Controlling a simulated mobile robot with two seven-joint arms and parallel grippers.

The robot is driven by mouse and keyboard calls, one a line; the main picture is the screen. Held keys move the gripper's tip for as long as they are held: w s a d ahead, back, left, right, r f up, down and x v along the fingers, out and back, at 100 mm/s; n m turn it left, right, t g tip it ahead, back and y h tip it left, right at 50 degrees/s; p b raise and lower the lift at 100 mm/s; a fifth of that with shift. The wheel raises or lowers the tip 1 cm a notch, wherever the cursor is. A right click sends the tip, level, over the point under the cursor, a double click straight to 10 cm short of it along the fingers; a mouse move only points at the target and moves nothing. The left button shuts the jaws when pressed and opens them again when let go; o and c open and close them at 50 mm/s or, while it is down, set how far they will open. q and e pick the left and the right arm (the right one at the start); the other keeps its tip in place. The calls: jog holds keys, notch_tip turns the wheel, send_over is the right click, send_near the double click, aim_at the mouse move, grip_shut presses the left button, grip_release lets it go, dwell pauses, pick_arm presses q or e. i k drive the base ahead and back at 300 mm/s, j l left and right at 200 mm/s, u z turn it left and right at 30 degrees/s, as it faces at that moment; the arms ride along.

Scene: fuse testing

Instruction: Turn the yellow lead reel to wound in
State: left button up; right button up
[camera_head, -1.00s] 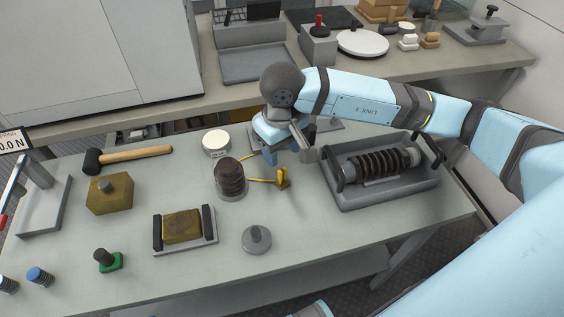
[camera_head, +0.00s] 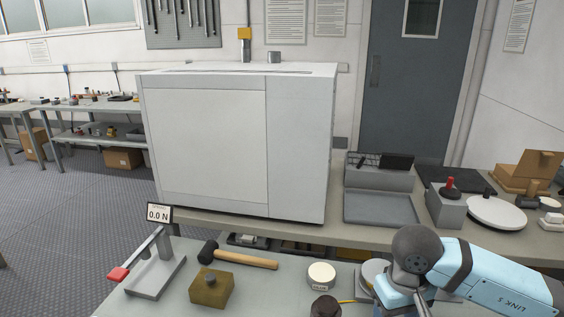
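The dark reel (camera_head: 325,307) shows only its top at the bottom edge of the head view. A short stretch of yellow lead (camera_head: 346,301) runs from it to the right; the rest of the lead is out of frame. My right gripper (camera_head: 424,302) is at the bottom edge, to the right of the reel and apart from it. It points down and its fingertips are cut off, so I cannot tell whether it is open or shut. My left gripper is not in view.
A white round tub (camera_head: 321,275) stands behind the reel. A mallet (camera_head: 240,258), a brass block (camera_head: 211,288) and a force gauge stand (camera_head: 156,272) are to the left. A large white cabinet (camera_head: 235,140) stands on the back bench.

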aim_at(371, 269)
jog(key=k, duration=0.9)
